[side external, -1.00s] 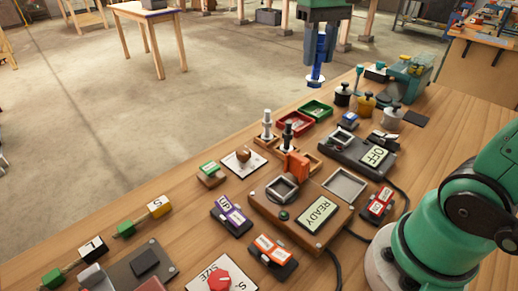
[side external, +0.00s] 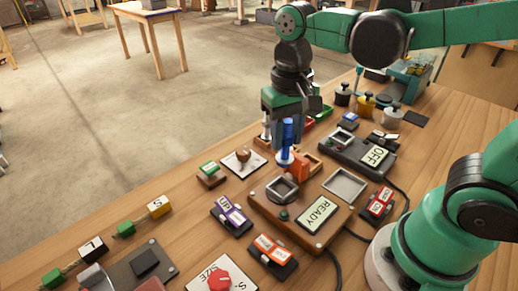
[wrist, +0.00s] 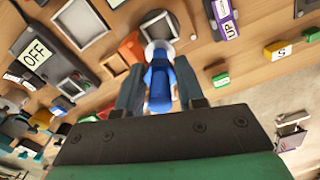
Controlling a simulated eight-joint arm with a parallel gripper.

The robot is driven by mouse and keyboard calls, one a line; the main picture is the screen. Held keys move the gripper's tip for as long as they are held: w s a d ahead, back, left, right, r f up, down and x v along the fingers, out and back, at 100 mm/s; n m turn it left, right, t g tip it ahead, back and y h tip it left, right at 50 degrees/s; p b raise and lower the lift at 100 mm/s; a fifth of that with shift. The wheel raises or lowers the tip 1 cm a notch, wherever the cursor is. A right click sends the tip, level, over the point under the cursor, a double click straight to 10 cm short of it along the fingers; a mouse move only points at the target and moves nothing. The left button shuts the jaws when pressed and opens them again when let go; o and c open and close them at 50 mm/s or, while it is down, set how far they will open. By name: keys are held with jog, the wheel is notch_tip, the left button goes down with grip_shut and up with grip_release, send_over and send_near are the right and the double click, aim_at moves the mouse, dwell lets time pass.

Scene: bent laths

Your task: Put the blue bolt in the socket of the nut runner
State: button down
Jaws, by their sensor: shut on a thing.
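The blue bolt (side external: 287,134) is upright in my gripper (side external: 285,143), with a pale round flange (side external: 284,158) at its lower end. In the wrist view the bolt (wrist: 159,88) lies between the two fingers (wrist: 160,95). My gripper is shut on it. It appears above the back edge of the READY unit (side external: 312,222), close to an orange block (side external: 299,167). An OFF unit (side external: 355,150) behind right has a smaller square holder (side external: 342,137). No label shows which is the nut runner.
A grey open tray (side external: 345,185) is right of the orange block. A white plate with a brown knob (side external: 243,156) is to the left. Bare wood (side external: 200,245) shows at front left.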

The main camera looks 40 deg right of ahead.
aim_at(288, 121)
jog(key=shift+f, duration=3.5)
jog(key=shift+f, duration=0.15)
jog(key=c, duration=0.8)
grip_release()
notch_tip(288, 121, up, 12)
jog(key=d+f+n+t, duration=0.1)
jog(key=t, duration=0.1)
jog(key=d+f+n+t, duration=0.1)
jog(key=f+t, duration=0.1)
jog(key=d+f+n+t, duration=0.1)
jog(key=f+t, duration=0.1)
jog(key=t, duration=0.1)
jog(key=shift+w+n, duration=0.35)
jog(key=shift+n, duration=0.05)
